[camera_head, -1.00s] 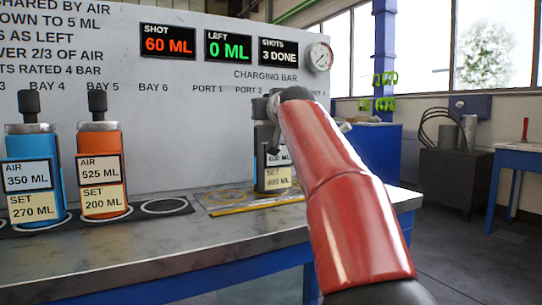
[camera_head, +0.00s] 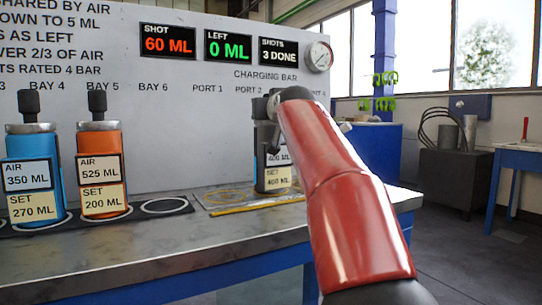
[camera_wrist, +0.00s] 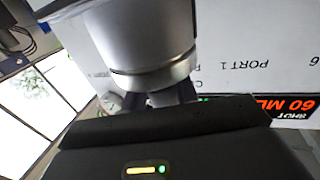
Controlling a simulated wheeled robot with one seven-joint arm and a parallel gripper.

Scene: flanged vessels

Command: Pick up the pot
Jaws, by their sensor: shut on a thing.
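The grey pot (camera_head: 262,165) is upright at the right part of the bench, below the port labels, with a white label and a cream "SET 400 ML" label. Its upper right side is hidden by my red arm link. I cannot tell whether its base touches the bench. In the wrist view the grey pot (camera_wrist: 140,35) fills the upper middle, with a shiny metal band at its end. My gripper (camera_wrist: 168,98) is shut on the pot at that end, its dark fingers partly hidden. In the head view the gripper is mostly hidden behind my arm.
A blue vessel (camera_head: 30,195) and an orange vessel (camera_head: 98,140) stand in bays at the left of the bench (camera_head: 130,250). An empty ringed bay (camera_head: 164,206) lies right of them. A yellow strip (camera_head: 240,208) lies before the pot. The panel (camera_head: 180,110) rises behind.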

